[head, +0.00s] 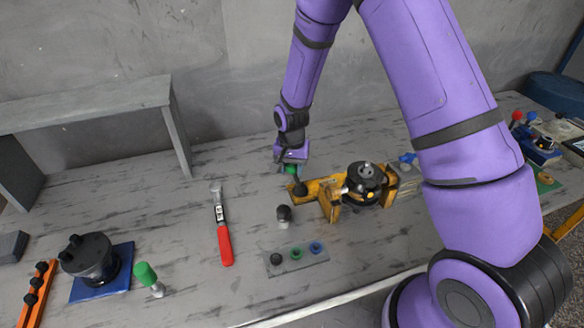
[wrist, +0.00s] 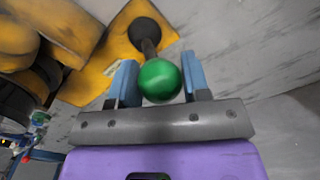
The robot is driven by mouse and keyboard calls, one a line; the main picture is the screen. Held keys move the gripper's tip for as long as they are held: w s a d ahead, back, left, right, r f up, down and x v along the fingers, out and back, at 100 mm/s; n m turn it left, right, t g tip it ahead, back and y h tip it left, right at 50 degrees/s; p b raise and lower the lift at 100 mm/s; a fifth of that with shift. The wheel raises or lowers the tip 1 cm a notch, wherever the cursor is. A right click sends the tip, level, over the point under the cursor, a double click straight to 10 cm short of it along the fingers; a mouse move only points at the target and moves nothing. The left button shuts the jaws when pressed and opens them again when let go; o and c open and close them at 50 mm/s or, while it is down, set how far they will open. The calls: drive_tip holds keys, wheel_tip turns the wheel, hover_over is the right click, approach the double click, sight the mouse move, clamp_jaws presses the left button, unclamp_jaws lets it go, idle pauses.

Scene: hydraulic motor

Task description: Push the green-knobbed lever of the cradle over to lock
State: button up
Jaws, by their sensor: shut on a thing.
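The yellow cradle (head: 325,190) stands on the workbench with a black round motor part (head: 366,178) seated in it. Its lever ends in a green knob (head: 291,169), at the cradle's left end in the head view. In the wrist view the green knob (wrist: 160,80) sits between my gripper's two blue-grey fingers, and the dark lever shaft (wrist: 149,47) runs from it to a black round pivot (wrist: 145,33) on the yellow plate. My gripper (head: 291,164) is shut on the green knob. The head view partly hides the knob behind my gripper.
Left of the cradle are a dark-capped peg (head: 284,214), a plate with coloured rings (head: 296,259) and a red-handled tool (head: 224,235). A grey shelf (head: 90,103) stands behind.

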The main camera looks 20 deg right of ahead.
drive_tip(key=shift+a, duration=0.15)
drive_tip(key=shift+a+f, duration=0.25)
drive_tip(key=shift+a, duration=0.45)
drive_tip(key=shift+a+f, duration=0.35)
drive_tip(key=shift+a, duration=0.2)
idle(0.5)
drive_tip(key=o, duration=0.6)
drive_tip(key=shift+a+f, duration=0.1)
wheel_tip(320, 180, up, 6)
idle(0.5)
